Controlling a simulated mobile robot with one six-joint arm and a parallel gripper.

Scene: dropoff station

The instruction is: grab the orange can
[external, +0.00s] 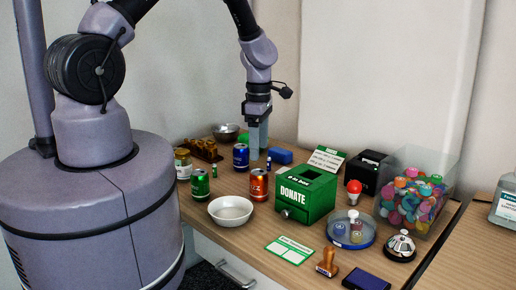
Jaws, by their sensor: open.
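The orange can (259,185) stands upright on the wooden table, just left of the green donation box and behind the white bowl. My gripper (256,150) points down behind the can, between the upright blue can (241,157) and a blue block (280,156). Its fingers look empty, and the gap between them is hard to make out from here. The gripper is apart from the orange can. A green can (200,184) stands to the left of the orange one.
The green donation box (305,195) stands close on the orange can's right. A white bowl (230,211) is in front. A jar (183,163), a small battery (214,170) and a metal bowl (226,132) are at left. A clear bin of colourful capsules (412,200) stands at right.

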